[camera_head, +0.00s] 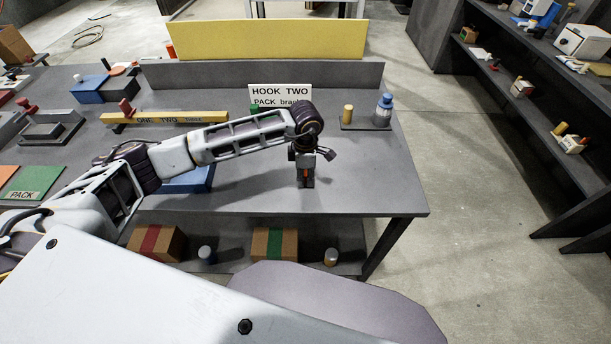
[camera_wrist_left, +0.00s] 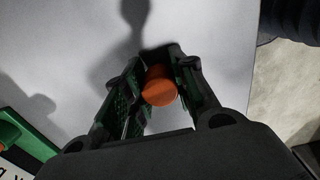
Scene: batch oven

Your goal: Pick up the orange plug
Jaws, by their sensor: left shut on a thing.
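The orange plug (camera_wrist_left: 160,88) is a short orange cylinder in the left wrist view, between the fingers of my left gripper (camera_wrist_left: 158,92). The fingers press against it from both sides, so the gripper is shut on it. In the head view my left gripper (camera_head: 305,182) points down over the right part of the grey table. A small bit of the orange plug (camera_head: 306,174) shows between its fingers. I cannot tell whether the plug touches the table. My right gripper is not in view.
A HOOK TWO sign (camera_head: 280,95) stands behind my left wrist. A yellow cylinder (camera_head: 348,113) and a blue-capped bottle (camera_head: 383,110) stand on a dark tray to the right. A blue block (camera_head: 190,181) lies left of the gripper. The table front right is clear.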

